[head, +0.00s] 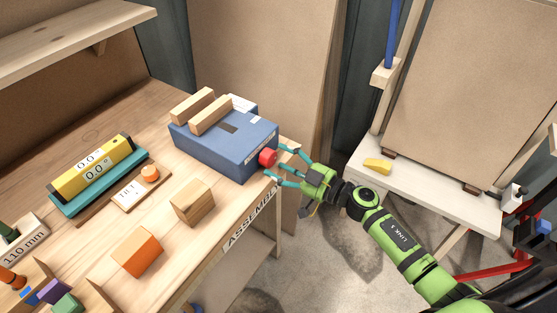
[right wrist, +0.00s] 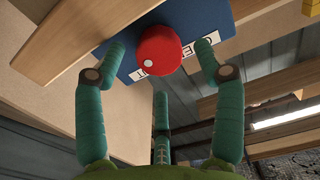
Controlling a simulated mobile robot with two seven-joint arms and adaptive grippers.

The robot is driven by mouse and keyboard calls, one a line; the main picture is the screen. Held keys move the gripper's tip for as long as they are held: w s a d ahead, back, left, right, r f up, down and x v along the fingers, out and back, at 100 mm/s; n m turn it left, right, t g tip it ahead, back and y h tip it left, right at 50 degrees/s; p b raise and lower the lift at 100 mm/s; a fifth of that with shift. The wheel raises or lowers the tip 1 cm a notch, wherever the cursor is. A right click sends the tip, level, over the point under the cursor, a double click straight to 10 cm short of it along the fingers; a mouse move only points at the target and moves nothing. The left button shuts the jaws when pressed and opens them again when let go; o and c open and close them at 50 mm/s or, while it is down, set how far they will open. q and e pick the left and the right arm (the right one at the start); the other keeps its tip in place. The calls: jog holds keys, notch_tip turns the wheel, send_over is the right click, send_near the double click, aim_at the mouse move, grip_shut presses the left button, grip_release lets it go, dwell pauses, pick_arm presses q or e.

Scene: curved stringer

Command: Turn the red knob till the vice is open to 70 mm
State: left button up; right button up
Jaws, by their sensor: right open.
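The vice (head: 225,138) is a blue box on the wooden bench with two wooden jaws (head: 202,109) on top, set apart with a gap between them. Its red knob (head: 268,157) is on the right-hand end. My right gripper (head: 281,163) is open, with its teal fingers reaching toward the knob from the right. In the right wrist view the red knob (right wrist: 159,50), with a white dot on its face, lies between and beyond the spread fingers, and I see no clear contact. My left gripper is not in view.
A yellow level (head: 92,168) on a teal base, a board with an orange knob (head: 150,172), a wooden block (head: 192,202) and an orange block (head: 138,252) are on the bench. A white table (head: 430,190) with a yellow piece (head: 377,166) stands at right.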

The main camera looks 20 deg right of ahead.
jog(key=shift+w+a, duration=0.35)
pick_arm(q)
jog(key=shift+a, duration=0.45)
pick_arm(e)
jog(key=shift+w+a, duration=0.1)
jog(key=c, duration=1.2)
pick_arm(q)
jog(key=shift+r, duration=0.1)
pick_arm(e)
jog(key=shift+o, duration=0.2)
jog(key=shift+r+n, duration=0.1)
jog(key=shift+n, duration=0.2)
